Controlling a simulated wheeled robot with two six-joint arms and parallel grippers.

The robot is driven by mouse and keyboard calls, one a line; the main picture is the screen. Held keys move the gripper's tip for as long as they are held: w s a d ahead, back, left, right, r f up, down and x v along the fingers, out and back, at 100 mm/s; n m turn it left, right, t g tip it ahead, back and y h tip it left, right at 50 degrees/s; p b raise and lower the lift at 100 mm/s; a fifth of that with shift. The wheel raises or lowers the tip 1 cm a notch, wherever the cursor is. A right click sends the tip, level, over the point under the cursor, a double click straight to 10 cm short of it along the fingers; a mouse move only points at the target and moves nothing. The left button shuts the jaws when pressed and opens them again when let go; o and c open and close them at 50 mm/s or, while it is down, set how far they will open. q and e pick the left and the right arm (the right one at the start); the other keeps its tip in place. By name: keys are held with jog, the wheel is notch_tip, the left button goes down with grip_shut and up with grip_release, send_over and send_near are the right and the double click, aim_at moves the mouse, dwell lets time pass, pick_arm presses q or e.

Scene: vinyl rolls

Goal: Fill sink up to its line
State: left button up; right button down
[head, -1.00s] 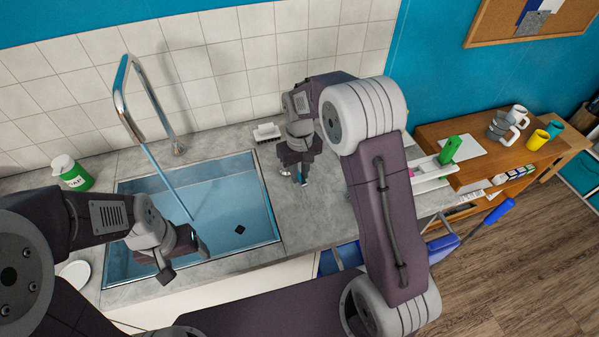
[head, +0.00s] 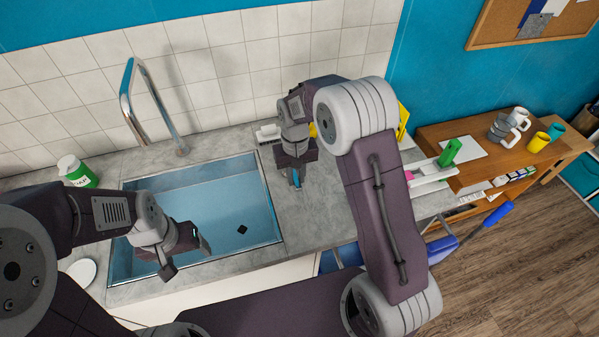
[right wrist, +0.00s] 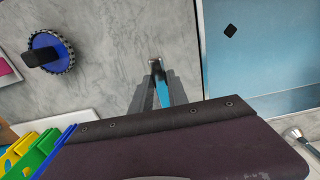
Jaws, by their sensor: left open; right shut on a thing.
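The sink (head: 275,238) is set in the grey counter and holds clear bluish water (head: 215,210). A fill line cannot be made out. The chrome tap (head: 128,100) arches over the sink, and no stream falls from it. A dark diamond-shaped spot (head: 242,230) shows in the water. My right gripper (head: 298,182) is low over the counter right of the sink, shut on a small blue-and-metal piece (right wrist: 162,92), perhaps the tap lever; the fingers hide much of it. My left gripper (head: 188,258) is open and empty above the sink's front left part.
A white soap bottle with a green label (head: 78,172) stands left of the sink. A white plate (head: 82,272) lies at the front left. A blue round brush (right wrist: 50,55) lies on the counter. Mugs (head: 508,125) stand on the wooden shelf unit at right.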

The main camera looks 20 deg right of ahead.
jog(key=c, duration=1.3)
grip_release()
notch_tip(320, 180, up, 9)
jog(key=shift+r, duration=0.1)
